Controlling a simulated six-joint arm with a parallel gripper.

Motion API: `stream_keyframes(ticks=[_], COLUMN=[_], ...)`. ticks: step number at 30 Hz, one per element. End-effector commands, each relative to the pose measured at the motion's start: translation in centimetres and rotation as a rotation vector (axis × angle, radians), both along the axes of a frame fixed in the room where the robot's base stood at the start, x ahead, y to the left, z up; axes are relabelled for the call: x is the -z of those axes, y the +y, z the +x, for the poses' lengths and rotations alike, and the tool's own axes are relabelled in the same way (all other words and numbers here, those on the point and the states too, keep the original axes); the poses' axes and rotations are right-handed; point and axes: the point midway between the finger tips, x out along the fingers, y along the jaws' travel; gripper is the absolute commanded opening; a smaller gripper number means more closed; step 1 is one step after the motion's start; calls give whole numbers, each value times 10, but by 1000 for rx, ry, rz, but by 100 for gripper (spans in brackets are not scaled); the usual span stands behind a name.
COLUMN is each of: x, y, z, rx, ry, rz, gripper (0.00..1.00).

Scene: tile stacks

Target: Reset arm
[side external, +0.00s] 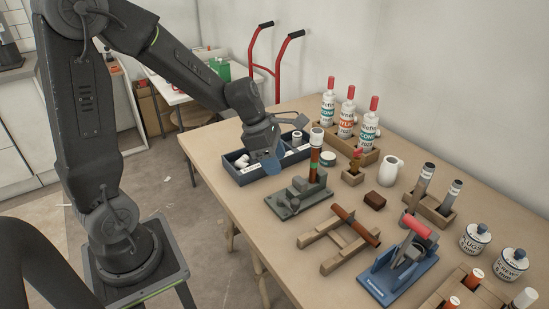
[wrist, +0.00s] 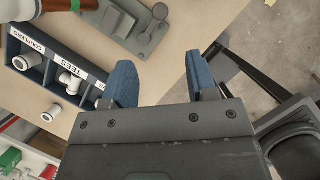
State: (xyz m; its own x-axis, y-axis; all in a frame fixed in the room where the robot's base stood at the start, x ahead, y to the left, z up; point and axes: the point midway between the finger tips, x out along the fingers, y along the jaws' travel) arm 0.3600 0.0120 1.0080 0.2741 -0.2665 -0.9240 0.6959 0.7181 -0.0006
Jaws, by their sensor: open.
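My gripper (side external: 271,163) is at the table's far left in the side view, by a dark blue divided bin (side external: 262,178). In the wrist view my gripper (wrist: 161,75) shows two blue fingers spread apart with nothing between them. The bin (wrist: 57,82) is left of the fingers there, with labels reading COUPLERS and TEES and white pipe fittings (wrist: 70,82) inside. Whether the gripper touches the bin cannot be told.
A grey vise-like fixture (side external: 300,193) with an upright brown and green tube (side external: 316,155) stands close to my gripper. Bottles (side external: 347,117), a wooden frame (side external: 340,240), a blue clamp stand (side external: 400,268) and jars (side external: 475,238) fill the table (side external: 245,215). A red hand truck (side external: 277,62) stands behind.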

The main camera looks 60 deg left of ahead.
Motion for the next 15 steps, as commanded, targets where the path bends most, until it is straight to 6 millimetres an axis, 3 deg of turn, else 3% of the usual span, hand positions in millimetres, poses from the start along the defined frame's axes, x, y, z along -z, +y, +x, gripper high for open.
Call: stream_keyframes(ticks=[8, 11, 15], x=[-7, -24, -59], y=[-4, -16, -39], z=[-3, -14, -45], rx=[68, 266, 734], ry=[-25, -92, -232], rz=[26, 103, 300], gripper=[53, 53, 53])
